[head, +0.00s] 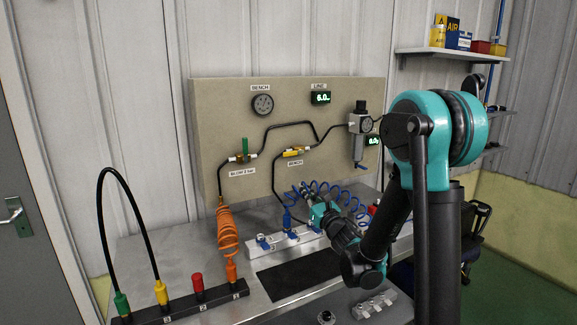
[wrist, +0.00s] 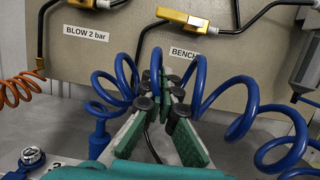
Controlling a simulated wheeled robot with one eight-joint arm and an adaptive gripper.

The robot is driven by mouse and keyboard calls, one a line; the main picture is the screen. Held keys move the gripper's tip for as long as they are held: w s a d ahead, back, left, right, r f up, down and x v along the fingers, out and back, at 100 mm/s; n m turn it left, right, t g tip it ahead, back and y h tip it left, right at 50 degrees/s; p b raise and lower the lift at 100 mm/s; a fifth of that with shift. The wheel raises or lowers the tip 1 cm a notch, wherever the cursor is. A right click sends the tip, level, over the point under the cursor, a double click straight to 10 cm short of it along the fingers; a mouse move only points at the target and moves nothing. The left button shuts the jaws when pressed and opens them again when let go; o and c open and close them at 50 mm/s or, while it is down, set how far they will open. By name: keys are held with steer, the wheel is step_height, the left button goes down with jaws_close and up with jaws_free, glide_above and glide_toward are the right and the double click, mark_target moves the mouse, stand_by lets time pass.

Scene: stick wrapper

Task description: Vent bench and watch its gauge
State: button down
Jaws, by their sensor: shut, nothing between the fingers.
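The round gauge (head: 262,105) under a BENCH label sits on the beige panel; its needle is too small to read. The BENCH valve (head: 293,152) has a yellow handle lying roughly along its pipe; it also shows at the top of the wrist view (wrist: 182,21), above its BENCH label. My gripper (head: 308,194) is low in front of the panel, below the BENCH valve and apart from it. Its green-padded fingers (wrist: 168,103) are shut and empty, with the blue coiled hose (wrist: 213,95) around and behind them. The gauge is outside the wrist view.
The BLOW 2 bar valve (head: 243,157) with an upright green handle is left of the BENCH valve. A LINE display (head: 320,98) reads 6.0. An orange coiled hose (head: 228,235) hangs left. A filter unit (head: 360,135) stands right. A black mat (head: 296,278) lies clear on the bench.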

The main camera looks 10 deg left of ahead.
mark_target(290, 154)
steer(key=w+a+r, duration=0.5)
steer(key=w+r, duration=0.1)
steer(key=w, duration=0.2)
steer(key=shift+a+r, duration=0.2)
steer(key=shift+r, duration=0.05)
